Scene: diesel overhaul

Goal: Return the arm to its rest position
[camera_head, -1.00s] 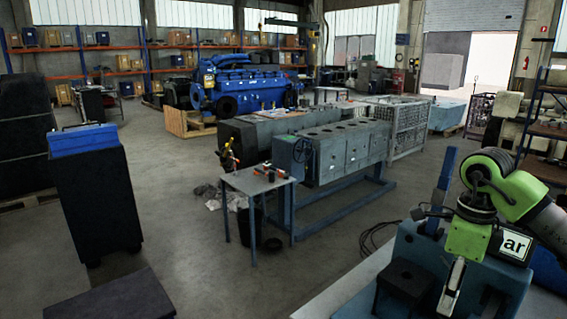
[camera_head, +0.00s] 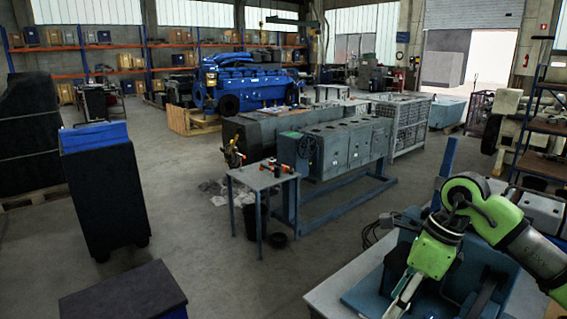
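My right arm (camera_head: 500,225), green and dark grey, comes in from the lower right and bends at a green joint. Its gripper end (camera_head: 405,292) points down and to the left above a blue-grey bench. A pale finger-like part shows there, and the rest is cut off or dark, so I cannot tell whether it is open or shut. No held object is visible. My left arm and gripper are not in view.
The blue-grey bench (camera_head: 335,290) lies under the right arm. A small table (camera_head: 262,180) with tools stands mid-floor beside a grey engine block (camera_head: 345,150). A dark cabinet with a blue top (camera_head: 105,200) stands left. Floor between them is clear (camera_head: 190,220).

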